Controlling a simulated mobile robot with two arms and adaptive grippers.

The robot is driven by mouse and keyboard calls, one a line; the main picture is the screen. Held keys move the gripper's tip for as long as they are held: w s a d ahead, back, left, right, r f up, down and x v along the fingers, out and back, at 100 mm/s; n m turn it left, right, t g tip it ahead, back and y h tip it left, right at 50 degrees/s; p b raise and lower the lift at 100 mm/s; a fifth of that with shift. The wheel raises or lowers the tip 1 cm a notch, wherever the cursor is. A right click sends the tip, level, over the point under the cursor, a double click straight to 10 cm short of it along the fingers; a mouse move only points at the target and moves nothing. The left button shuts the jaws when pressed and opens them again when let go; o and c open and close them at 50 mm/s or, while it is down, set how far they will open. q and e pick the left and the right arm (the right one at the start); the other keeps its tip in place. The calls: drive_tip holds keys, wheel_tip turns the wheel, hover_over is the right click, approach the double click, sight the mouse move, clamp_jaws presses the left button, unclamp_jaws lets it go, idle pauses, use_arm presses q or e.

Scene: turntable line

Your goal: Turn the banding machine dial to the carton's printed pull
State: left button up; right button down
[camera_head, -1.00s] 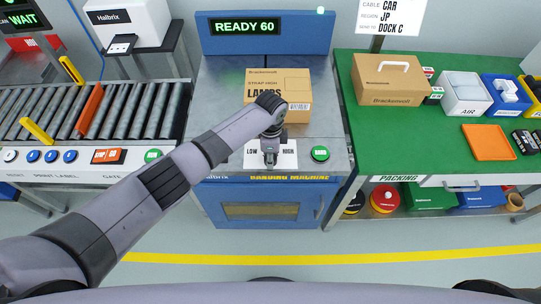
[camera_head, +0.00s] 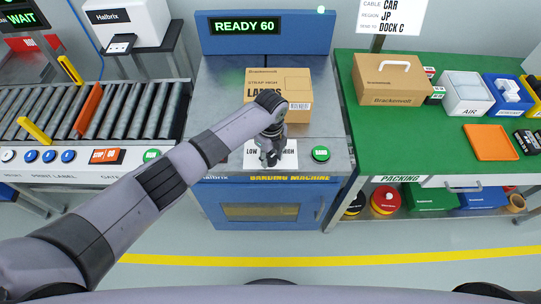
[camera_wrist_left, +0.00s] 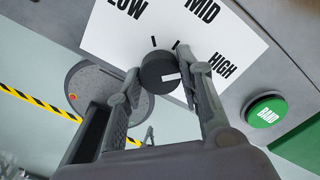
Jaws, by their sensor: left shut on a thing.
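The dial (camera_wrist_left: 158,73) is a black round knob with a white mark, on a white plate (camera_wrist_left: 120,35) lettered LOW, MID and HIGH. In the left wrist view its mark points right, toward the HIGH side; the tick there is hidden by a finger. My left gripper (camera_wrist_left: 166,80) is shut on the dial, one finger on each side. In the head view the left gripper (camera_head: 269,158) covers the dial and the MID lettering. The carton (camera_head: 290,88) lies on the banding machine (camera_head: 225,165), printed STRAP HIGH and LAMPS. My right gripper is not in view.
The green BAND button (camera_head: 320,154) is right of the plate. The machine's display (camera_head: 245,27) reads READY 60. A roller conveyor (camera_head: 110,110) is at left. A green packing table (camera_head: 400,145) with another carton (camera_head: 390,80) is at right.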

sight(270, 158)
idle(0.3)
use_arm(q)
drive_tip(key=o, duration=1.2)
drive_tip(key=shift+c, duration=0.2)
wheel_tip(270, 158, up, 12)
